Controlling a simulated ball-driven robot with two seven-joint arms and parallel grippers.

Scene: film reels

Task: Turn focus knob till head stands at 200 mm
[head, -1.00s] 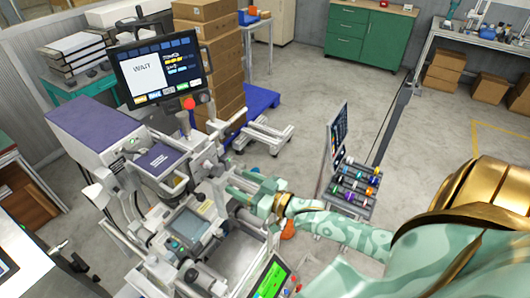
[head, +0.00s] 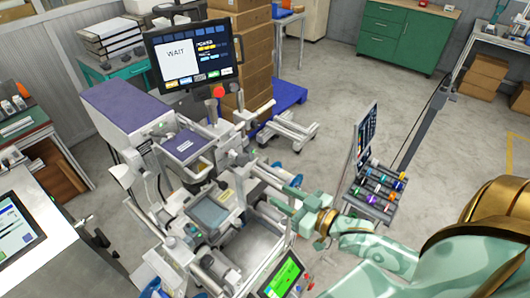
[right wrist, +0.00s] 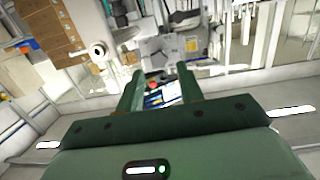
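The machine with a purple-topped housing (head: 125,105) stands at left centre in the head view. Its monitor (head: 193,55) reads WAIT; the smaller text is too fine to read. A grey-framed small screen (head: 209,212) sits on the machine's front. I cannot single out the focus knob or read a millimetre scale. My right gripper (head: 280,203) is just right of the machine's frame, with nothing seen between its fingers. In the right wrist view the gripper (right wrist: 160,75) has its two green fingers apart, pointing at machine parts. My left gripper is not in view.
A lit green panel (head: 283,277) stands below my right gripper. A rack of coloured spools (head: 379,187) stands to its right. Stacked cartons (head: 252,50) and a blue pallet (head: 285,98) are behind the machine. Bare floor lies beyond the rack.

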